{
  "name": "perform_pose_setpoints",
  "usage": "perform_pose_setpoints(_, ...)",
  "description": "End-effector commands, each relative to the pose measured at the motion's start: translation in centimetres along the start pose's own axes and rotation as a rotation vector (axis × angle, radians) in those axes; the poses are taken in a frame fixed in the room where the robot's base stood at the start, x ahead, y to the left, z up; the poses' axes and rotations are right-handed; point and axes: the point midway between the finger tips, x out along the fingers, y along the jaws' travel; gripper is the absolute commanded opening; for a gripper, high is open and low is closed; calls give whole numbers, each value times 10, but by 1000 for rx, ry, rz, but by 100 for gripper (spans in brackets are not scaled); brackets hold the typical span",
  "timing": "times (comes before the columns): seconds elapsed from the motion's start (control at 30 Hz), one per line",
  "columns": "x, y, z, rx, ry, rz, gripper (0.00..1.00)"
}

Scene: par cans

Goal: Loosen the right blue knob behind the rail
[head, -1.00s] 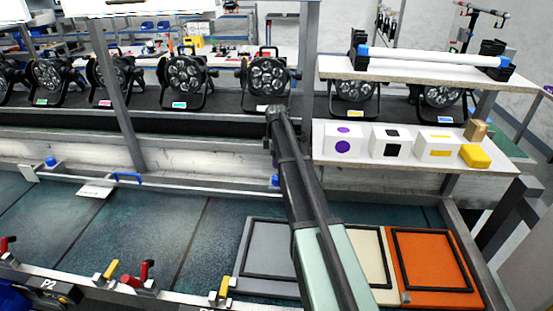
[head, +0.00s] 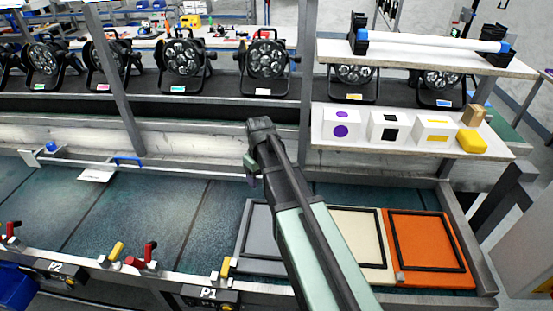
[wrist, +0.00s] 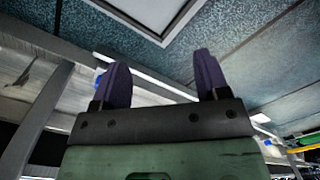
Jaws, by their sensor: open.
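The right blue knob is hidden behind my arm in the head view. In the wrist view a blue knob (wrist: 100,78), which looks like the right one, shows just left of the left finger, partly covered by it. The left blue knob (head: 51,147) stands at the left end of the rail (head: 190,172) in the head view.
Grey (head: 257,217), cream (head: 358,228) and orange (head: 428,240) trays lie at the right. A shelf (head: 330,155) with white boxes stands behind them. A slanted post (head: 115,80) rises at the left. Red and yellow levers (head: 149,252) line the front edge.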

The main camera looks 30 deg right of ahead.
Motion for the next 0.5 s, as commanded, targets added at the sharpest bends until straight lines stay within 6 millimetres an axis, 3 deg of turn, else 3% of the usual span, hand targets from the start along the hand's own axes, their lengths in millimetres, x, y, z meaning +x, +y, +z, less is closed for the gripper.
perform_pose_setpoints(0.03,0,-22,24,51,2,1,68)
perform_pose_setpoints(0.3,2,-94,97,285,16,4,68)
perform_pose_setpoints(0.5,1,-33,28,451,24,-9,68)
